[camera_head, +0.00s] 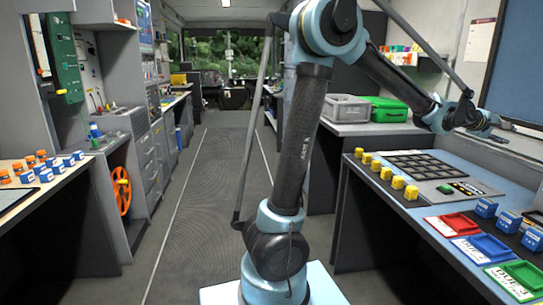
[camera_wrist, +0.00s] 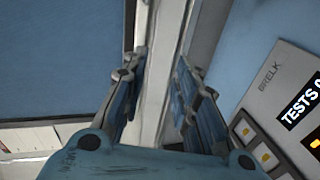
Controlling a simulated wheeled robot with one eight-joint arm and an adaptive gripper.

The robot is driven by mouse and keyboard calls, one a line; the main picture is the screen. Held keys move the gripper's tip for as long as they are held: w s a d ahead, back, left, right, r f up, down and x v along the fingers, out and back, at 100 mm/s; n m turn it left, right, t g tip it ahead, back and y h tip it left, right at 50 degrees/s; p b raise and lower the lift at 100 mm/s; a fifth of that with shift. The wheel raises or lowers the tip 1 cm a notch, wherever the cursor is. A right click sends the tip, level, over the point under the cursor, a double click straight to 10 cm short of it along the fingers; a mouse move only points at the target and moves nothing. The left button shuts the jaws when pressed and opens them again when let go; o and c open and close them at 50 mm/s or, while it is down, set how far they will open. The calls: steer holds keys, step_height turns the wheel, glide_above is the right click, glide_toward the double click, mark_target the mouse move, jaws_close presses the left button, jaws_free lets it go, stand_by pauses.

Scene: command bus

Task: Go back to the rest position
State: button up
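My arm rises from my base and bends to the right in the head view. My gripper (camera_head: 487,125) hangs above the blue-topped right counter (camera_head: 415,215), near the blue panel on the wall. In the wrist view the two fingers of my gripper (camera_wrist: 168,75) stand apart with nothing between them. A pale vertical edge and blue surfaces lie behind the gap.
The right counter holds yellow blocks (camera_head: 387,173), a black grid tray (camera_head: 410,164), blue blocks (camera_head: 486,207) and red, blue and green trays. A grey crate (camera_head: 346,108) and green case (camera_head: 388,109) stand farther back. The aisle floor (camera_head: 205,210) is clear.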

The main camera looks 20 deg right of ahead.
steer(key=w+a+f+t+y, duration=0.3)
steer(key=w+a+t, duration=0.1)
steer(key=w+a, duration=1.75)
steer(key=w+a+f+t+y, duration=0.1)
steer(key=w+a+f, duration=0.1)
steer(key=w+a, duration=0.35)
steer(key=w+a+f+y, duration=0.2)
steer(key=a, duration=0.7)
steer(key=w+a+f+t+y, duration=0.1)
steer(key=w+a, duration=0.2)
steer(key=a, duration=0.4)
steer(key=s+a+f+n+y, duration=0.15)
steer(key=a+f, duration=0.25)
steer(key=a, duration=0.7)
steer(key=a+f+m+y, duration=0.1)
steer(key=a+f+y, duration=0.25)
steer(key=a, duration=0.75)
steer(key=s+a+f+n+g+y, duration=0.1)
steer(key=s+a+f, duration=0.4)
steer(key=s+a, duration=0.2)
steer(key=s+a+f+n+g+y, duration=0.1)
steer(key=s+a+f, duration=0.5)
steer(key=a, duration=0.5)
steer(key=shift+s+f+y, duration=0.2)
steer(key=shift+s+y, duration=0.15)
steer(key=shift+y, duration=0.05)
